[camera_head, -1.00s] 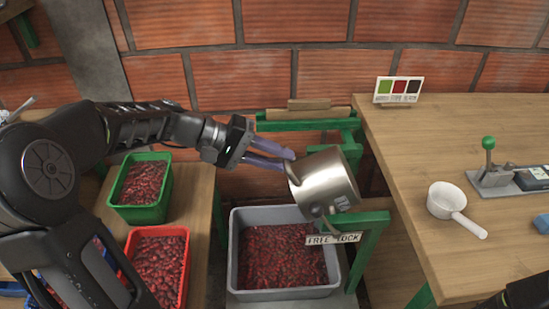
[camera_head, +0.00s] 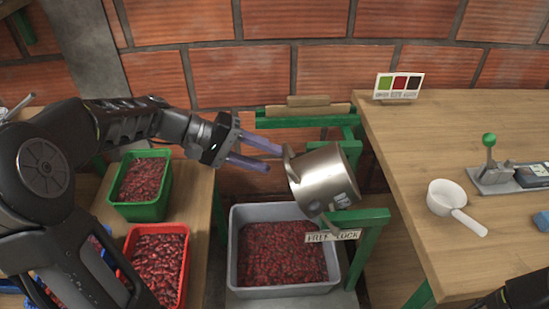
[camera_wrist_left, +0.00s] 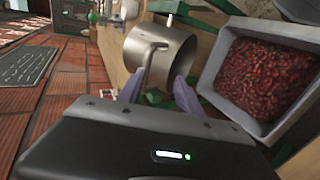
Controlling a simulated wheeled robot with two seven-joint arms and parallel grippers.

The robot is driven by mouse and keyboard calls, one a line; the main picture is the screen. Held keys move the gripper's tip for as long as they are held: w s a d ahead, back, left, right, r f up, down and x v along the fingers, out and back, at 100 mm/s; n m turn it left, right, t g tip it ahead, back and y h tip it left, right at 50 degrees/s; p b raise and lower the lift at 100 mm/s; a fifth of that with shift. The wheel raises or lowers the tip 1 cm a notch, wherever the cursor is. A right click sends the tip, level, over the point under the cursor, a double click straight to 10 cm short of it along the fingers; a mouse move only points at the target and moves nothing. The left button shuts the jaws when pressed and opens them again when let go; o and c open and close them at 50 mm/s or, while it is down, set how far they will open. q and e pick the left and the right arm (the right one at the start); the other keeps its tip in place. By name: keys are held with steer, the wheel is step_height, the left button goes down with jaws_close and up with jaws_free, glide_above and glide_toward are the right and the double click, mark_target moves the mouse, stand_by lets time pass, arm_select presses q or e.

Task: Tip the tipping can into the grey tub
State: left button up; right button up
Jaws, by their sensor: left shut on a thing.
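The tipping can (camera_head: 326,182), a silvery metal pot, hangs tilted in a green frame above the grey tub (camera_head: 334,283). The grey tub holds red coffee cherries. In the left wrist view, the can (camera_wrist_left: 165,58) has its handle (camera_wrist_left: 147,65) toward me and the grey tub (camera_wrist_left: 262,116) is on the right. My left gripper (camera_head: 258,154) is left of the can, its purple fingers pointing at it. In the left wrist view, the handle lies between the fingers (camera_wrist_left: 158,92), and the jaws are shut on it. The contact itself is hard to see.
A green crate (camera_head: 120,207) and a red crate (camera_head: 186,232) of cherries stand on a wooden bench at left. The right table (camera_head: 420,150) carries a white scoop (camera_head: 446,200), a green-knobbed device (camera_head: 490,165) and a colour card (camera_head: 398,87). The green frame (camera_head: 372,240) surrounds the can.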

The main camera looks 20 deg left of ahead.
arm_select(q)
steer(key=v, duration=0.5)
steer(key=shift+s+a+r, duration=0.1)
steer(key=shift+a+r, duration=0.05)
steer(key=shift+a, duration=0.1)
stand_by(1.6)
